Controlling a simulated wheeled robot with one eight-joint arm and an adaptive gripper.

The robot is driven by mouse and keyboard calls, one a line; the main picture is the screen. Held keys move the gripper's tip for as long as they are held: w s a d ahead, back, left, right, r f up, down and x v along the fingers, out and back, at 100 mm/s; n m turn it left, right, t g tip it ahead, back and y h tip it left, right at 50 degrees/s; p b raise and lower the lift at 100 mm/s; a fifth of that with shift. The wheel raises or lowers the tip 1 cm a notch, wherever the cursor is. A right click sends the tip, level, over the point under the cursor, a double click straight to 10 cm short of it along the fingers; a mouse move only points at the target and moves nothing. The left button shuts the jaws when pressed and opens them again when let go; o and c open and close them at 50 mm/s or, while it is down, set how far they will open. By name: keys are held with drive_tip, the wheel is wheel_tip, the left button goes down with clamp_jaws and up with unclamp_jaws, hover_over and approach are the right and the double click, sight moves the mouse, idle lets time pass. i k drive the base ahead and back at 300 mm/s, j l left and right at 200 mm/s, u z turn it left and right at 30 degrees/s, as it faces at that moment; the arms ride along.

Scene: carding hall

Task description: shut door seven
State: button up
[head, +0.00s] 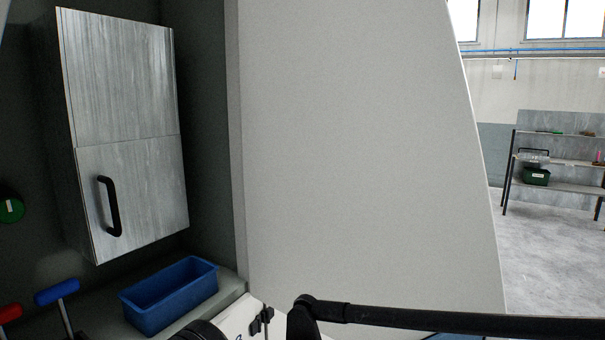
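No door in the head view carries a number I can read, so I cannot tell which is door seven. A wall cabinet with a grey wood-grain front (125,85) hangs at the left. Its lower panel has a black bar handle (109,206), and the front looks flush with no visible gap. A large plain pale panel (365,150) stands upright across the middle; I cannot tell whether it is a door or a partition. My gripper cannot be made out in this view.
A blue bin (170,296) sits on a ledge below the cabinet. A green knob (11,210) and blue (57,291) and red (10,314) handles are at the left. A black bar (450,321) crosses the bottom right. Beyond the panel are open floor (545,250) and a shelf rack (560,160).

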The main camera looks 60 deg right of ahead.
sight(366, 183)
drive_tip(key=k+l+u, duration=0.65)
drive_tip(key=k, duration=0.35)
drive_tip(key=k+l+u, duration=0.3)
drive_tip(key=k, duration=0.2)
drive_tip(key=k+l+u, duration=0.2)
drive_tip(key=k+l, duration=0.45)
drive_tip(key=k, duration=0.15)
drive_tip(key=l, duration=0.35)
drive_tip(key=i+l+z, duration=0.15)
drive_tip(key=l, duration=0.2)
drive_tip(key=i+l, duration=0.1)
drive_tip(key=l, duration=0.25)
drive_tip(key=k+l+z, duration=0.3)
drive_tip(key=k+l, duration=0.4)
drive_tip(key=k, duration=0.15)
